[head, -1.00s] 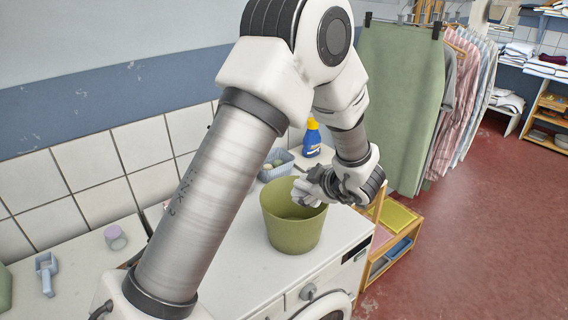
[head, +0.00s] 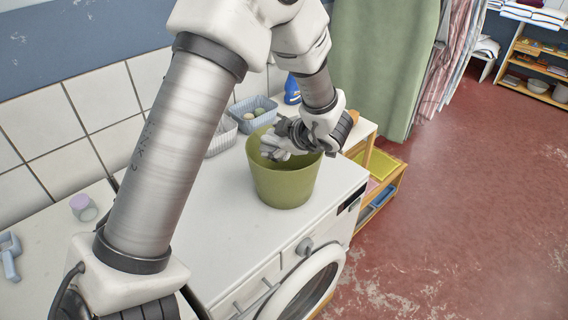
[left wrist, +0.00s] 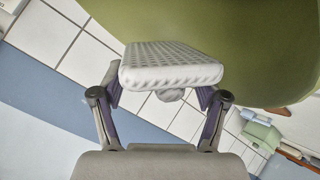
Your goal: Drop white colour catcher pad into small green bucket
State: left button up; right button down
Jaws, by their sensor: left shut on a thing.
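The small green bucket (head: 284,187) stands upright on the white machine top in the head view. Its green wall also fills the top of the left wrist view (left wrist: 240,40). My left gripper (head: 272,150) is at the bucket's mouth, fingers pointing left across the opening. It is shut on the white colour catcher pad (left wrist: 170,66), a thick slab with a dimpled face, held between both fingers in the left wrist view. In the head view the pad is hard to tell from the pale fingers. I cannot tell how deep it sits relative to the rim. My right gripper is out of view.
A blue basket (head: 254,114) with small round items and a pale basket (head: 222,136) stand behind the bucket, near a blue bottle (head: 292,90). A lilac-lidded jar (head: 83,207) and blue scoop (head: 10,256) are at left. The machine top before the bucket is clear.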

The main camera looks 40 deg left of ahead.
pick_arm(q)
jog(key=o, duration=1.2)
jog(key=shift+s+d+r, duration=0.15)
jog(key=shift+d+r, duration=0.15)
jog(key=shift+d, duration=0.25)
jog(key=shift+w+a+f, duration=0.2)
jog(key=shift+a+f, duration=0.1)
jog(key=shift+a, duration=0.1)
jog(key=v, duration=1.2)
jog(key=shift+s+d, duration=0.1)
jog(key=shift+d, duration=0.05)
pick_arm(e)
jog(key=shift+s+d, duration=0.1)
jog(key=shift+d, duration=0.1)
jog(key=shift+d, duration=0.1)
